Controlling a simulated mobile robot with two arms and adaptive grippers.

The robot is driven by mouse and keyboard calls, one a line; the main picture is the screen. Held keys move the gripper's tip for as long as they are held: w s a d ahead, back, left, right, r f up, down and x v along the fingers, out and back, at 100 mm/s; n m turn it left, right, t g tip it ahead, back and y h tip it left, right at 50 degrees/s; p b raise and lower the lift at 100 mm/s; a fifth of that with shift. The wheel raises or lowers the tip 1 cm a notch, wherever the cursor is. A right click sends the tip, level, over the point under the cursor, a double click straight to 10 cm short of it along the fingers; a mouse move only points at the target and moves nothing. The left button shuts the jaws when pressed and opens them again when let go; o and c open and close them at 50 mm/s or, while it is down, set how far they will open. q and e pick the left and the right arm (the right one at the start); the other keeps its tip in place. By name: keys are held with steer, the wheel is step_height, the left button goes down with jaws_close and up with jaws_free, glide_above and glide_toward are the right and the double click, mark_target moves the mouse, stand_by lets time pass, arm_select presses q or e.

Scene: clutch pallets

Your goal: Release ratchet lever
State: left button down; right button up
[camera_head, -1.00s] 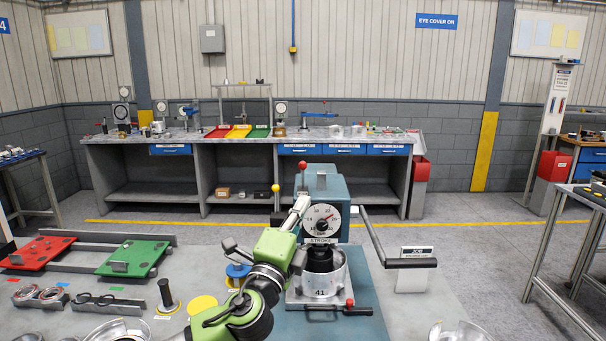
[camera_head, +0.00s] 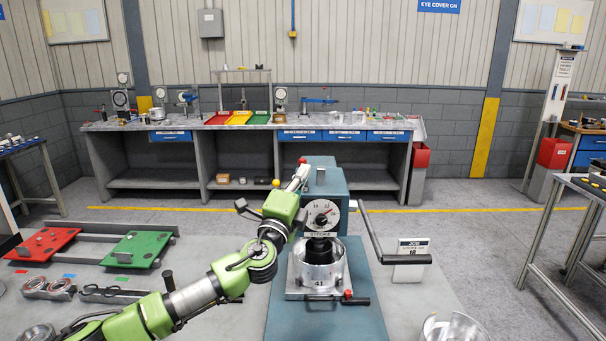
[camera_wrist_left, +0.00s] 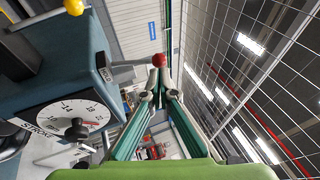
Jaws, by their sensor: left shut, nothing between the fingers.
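The blue-grey press (camera_head: 327,182) stands in the middle, with a round dial (camera_head: 321,215) marked STROKE on its front. A red-knobbed lever (camera_head: 302,160) rises at its top left; a yellow knob (camera_head: 276,183) shows further left. I cannot tell which is the ratchet lever. My left gripper (camera_head: 301,172) is at the press's upper left, close to the red knob. In the left wrist view, the red knob (camera_wrist_left: 159,60) appears just beyond the closed fingertips (camera_wrist_left: 157,78), not between them; contact is unclear. The yellow knob (camera_wrist_left: 74,7) is at the top left. My right gripper is not in view.
A metal cup marked 41 (camera_head: 318,270) sits under the press ram. A front handle (camera_head: 340,299) and a long side crank (camera_head: 385,240) stick out. Red (camera_head: 42,244) and green (camera_head: 138,249) plates lie left. Bench space right of the press is partly clear.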

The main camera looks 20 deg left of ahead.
arm_select(q)
steer(key=shift+w+a+r+b, duration=0.15)
steer(key=shift+w+r+b, duration=0.25)
steer(key=shift+w+r, duration=0.05)
stand_by(0.5)
steer(key=shift+w+a+r+b, duration=0.25)
steer(key=shift+w+r+b, duration=0.25)
steer(key=shift+w, duration=0.45)
steer(key=shift+w+a+r+b, duration=0.3)
steer(key=shift+w+r, duration=0.3)
steer(key=shift+w, duration=0.35)
